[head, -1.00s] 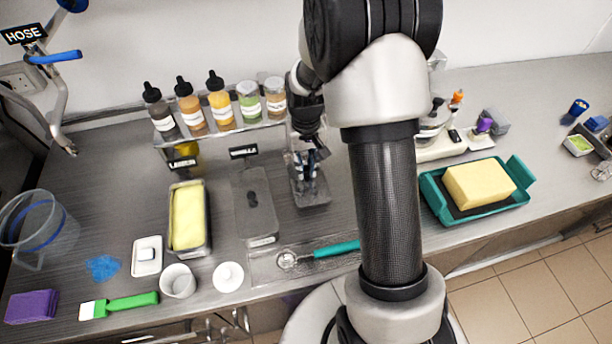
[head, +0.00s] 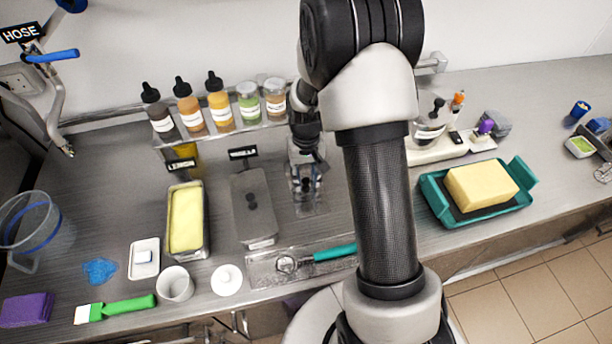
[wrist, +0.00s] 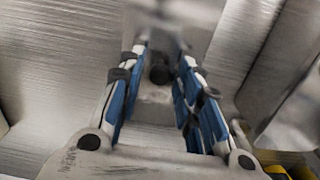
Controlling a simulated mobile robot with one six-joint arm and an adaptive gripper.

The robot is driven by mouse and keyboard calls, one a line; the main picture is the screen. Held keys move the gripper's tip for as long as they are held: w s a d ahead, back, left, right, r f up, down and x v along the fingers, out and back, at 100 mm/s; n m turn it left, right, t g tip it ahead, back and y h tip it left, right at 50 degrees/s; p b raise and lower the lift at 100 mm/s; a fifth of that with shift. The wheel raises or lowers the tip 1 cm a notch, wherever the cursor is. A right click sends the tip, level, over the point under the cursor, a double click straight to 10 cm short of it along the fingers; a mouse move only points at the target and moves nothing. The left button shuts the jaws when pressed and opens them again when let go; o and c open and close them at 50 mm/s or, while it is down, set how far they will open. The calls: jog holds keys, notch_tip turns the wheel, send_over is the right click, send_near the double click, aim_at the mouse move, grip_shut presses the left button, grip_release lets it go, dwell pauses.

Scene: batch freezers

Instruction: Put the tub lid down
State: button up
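The tub lid (head: 308,206) is a clear grey plate with a dark knob, low over or on the steel counter, right of the vanilla tub; contact with the counter is hard to judge. My gripper (head: 306,180) points down over it. In the wrist view my gripper's (wrist: 162,62) blue-padded fingers stand apart on both sides of the dark knob (wrist: 160,72), with a small gap at each side. The lid's edges are blurred there. The lemon tub (head: 206,222) is uncovered, showing yellow contents. The vanilla tub (head: 256,226) has a grey cover with a dark knob.
Several bottles (head: 219,106) stand on a shelf behind the tubs. A clear tray (head: 272,275) with a teal-handled tool lies in front. A white cup (head: 176,284) and round white piece (head: 226,280) are front left. A teal tray (head: 433,197) stands right of my arm.

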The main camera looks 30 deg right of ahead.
dwell(0.3)
notch_tip(320, 180, up, 12)
jog(key=p, duration=0.3)
notch_tip(320, 180, up, 12)
jog(key=n+t, duration=0.1)
jog(key=t, duration=0.1)
send_over(306, 180)
jog(key=s+a, duration=0.5)
jog(key=s, duration=0.2)
jog(key=s+a+r+t, duration=0.1)
jog(key=s+r, duration=0.1)
jog(key=s, duration=0.3)
jog(key=s+a+r+n, duration=0.1)
jog(key=s+a, duration=0.1)
jog(key=s, duration=0.3)
jog(key=s+a+r+t, duration=0.1)
jog(key=s+r, duration=0.1)
jog(key=s, duration=0.4)
jog(key=shift+a+r+t, duration=0.2)
jog(key=shift+r+t, duration=0.1)
